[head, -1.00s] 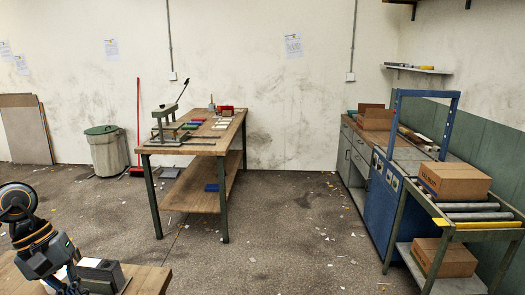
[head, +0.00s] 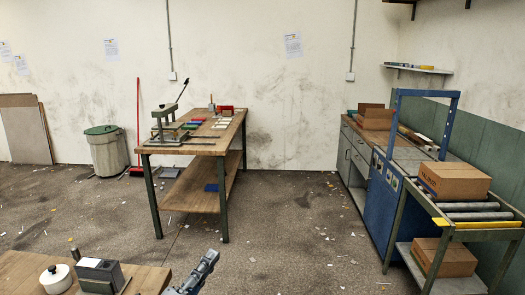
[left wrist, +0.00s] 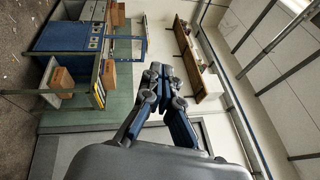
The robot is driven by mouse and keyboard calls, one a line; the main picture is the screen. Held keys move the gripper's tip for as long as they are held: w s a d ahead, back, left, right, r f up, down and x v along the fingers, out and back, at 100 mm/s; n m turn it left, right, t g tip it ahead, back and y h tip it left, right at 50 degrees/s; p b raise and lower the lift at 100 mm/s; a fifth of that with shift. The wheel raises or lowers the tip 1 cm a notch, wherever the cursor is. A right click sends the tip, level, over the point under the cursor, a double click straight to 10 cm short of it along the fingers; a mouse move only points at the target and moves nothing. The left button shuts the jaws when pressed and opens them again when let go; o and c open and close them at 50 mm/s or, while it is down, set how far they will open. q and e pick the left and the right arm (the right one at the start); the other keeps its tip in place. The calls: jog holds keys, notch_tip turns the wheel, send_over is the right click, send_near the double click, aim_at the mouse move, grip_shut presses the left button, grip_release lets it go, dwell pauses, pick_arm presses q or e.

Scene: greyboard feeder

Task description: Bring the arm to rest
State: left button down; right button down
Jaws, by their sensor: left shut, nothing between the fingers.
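My left gripper (head: 208,262) shows at the bottom of the head view, just right of the near bench's corner, pointing up and to the right. In the left wrist view its fingers (left wrist: 162,76) come together at the tips, shut and empty. That view is turned on its side. Most of my left arm is out of the head view. My right gripper is in neither view.
The near wooden bench (head: 30,268) carries a white round pot (head: 56,279) and a dark grey box (head: 98,274). A workbench (head: 200,146) stands beyond. Blue conveyor equipment (head: 386,212) and cartons (head: 455,181) are at right. The middle floor is clear apart from litter.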

pick_arm(q)
jog(key=s+a+f+n+g+y, duration=0.45)
jog(key=s+f+n, duration=0.25)
jog(key=f+n, duration=0.3)
jog(key=s+a+f+n+g+y, duration=0.45)
jog(key=s+f+n, duration=0.3)
jog(key=f, duration=0.45)
jog(key=s+f+n+g+h, duration=0.1)
jog(key=s+f+n+g, duration=0.45)
jog(key=s, duration=0.65)
notch_tip(320, 180, down, 33)
jog(key=s+g+b, duration=0.2)
jog(key=b, duration=0.3)
jog(key=s+a+f+b, duration=0.1)
jog(key=s+f, duration=0.7)
jog(key=f, duration=0.1)
jog(key=s+a+f+b, duration=0.2)
jog(key=s+f, duration=0.6)
jog(key=f, duration=0.1)
jog(key=shift+s+a+m+g, duration=0.25)
jog(key=shift+a+m+g, duration=0.05)
jog(key=shift+g, duration=0.15)
